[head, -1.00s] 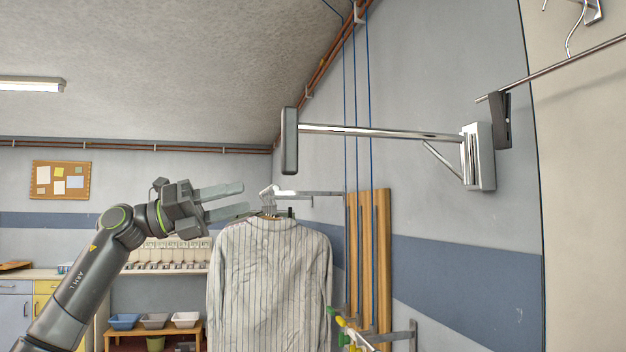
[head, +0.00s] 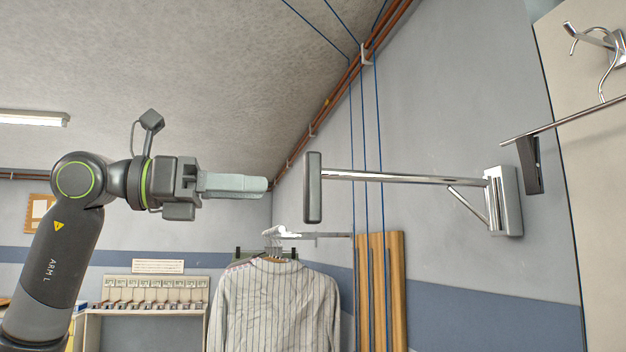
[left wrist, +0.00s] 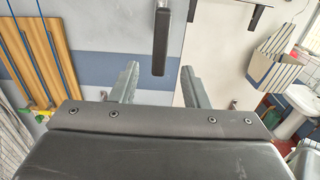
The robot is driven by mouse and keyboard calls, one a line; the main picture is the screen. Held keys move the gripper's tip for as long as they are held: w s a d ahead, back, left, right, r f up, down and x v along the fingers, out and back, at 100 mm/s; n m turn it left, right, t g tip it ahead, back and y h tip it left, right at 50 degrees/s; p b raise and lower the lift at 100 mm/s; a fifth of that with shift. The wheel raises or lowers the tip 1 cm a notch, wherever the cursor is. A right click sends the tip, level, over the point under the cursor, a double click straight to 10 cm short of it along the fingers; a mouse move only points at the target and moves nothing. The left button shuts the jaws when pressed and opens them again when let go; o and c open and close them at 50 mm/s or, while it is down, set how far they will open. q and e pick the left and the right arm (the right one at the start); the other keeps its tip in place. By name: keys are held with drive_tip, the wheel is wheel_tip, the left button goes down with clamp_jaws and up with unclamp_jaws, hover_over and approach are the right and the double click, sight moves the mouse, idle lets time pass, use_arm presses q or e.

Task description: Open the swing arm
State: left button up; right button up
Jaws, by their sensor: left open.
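The swing arm (head: 405,178) is a chrome bar standing out from a wall bracket (head: 505,201), with a dark grey upright grip (head: 313,188) at its free end. My left gripper (head: 266,186) is level with the grip and a short gap to its left, pointing at it. In the left wrist view the grip (left wrist: 158,50) hangs ahead, between the lines of my two open fingers (left wrist: 158,82) and beyond their tips. The fingers hold nothing. My right gripper is in neither view.
A striped shirt (head: 275,305) hangs on a hanger below the grip. Wooden boards (head: 382,290) and blue lines are on the wall behind. A chrome rail (head: 560,124) with hangers is at the upper right. The air around the grip is clear.

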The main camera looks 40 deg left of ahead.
sight(304, 191)
use_arm(q)
drive_tip(key=p+x, duration=0.3)
drive_tip(key=x, duration=0.6)
drive_tip(key=shift+w+d, duration=0.15)
drive_tip(key=shift+d, duration=0.05)
drive_tip(key=shift+c, duration=0.8)
clamp_jaws()
